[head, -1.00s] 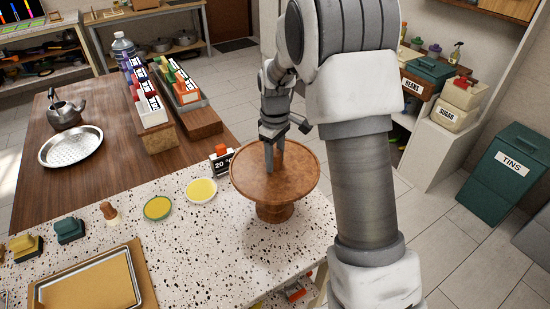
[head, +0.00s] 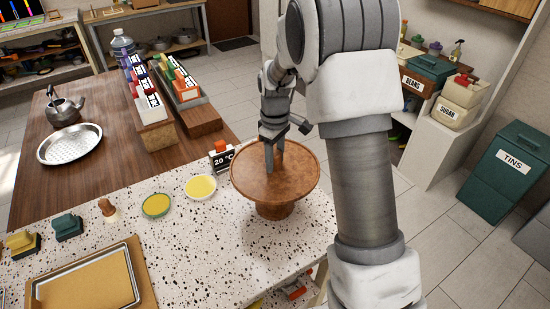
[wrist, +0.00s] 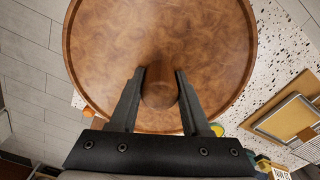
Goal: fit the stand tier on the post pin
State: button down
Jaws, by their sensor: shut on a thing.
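The stand tier (head: 298,180) is a round brown wooden plate at the counter's right end in the head view. It fills the upper part of the wrist view (wrist: 110,40). A short wooden post (wrist: 160,90) rises from its middle. My gripper (head: 273,168) comes down from above, with a finger on each side of this post; it also shows in the wrist view (wrist: 160,85). It is shut on the tier by the post. A brown pedestal (head: 274,209) shows under the plate. The plate hides the pin and any gap at the joint.
The speckled counter (head: 215,245) has free room left of the stand. A framed tray (head: 90,283) lies front left.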

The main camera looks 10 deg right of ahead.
aim_at(275, 153)
grip_release()
dwell(0.5)
dwell(0.3)
notch_tip(275, 153, up, 17)
jog(key=shift+r, duration=0.2)
jog(key=shift+s, duration=0.1)
dwell(0.9)
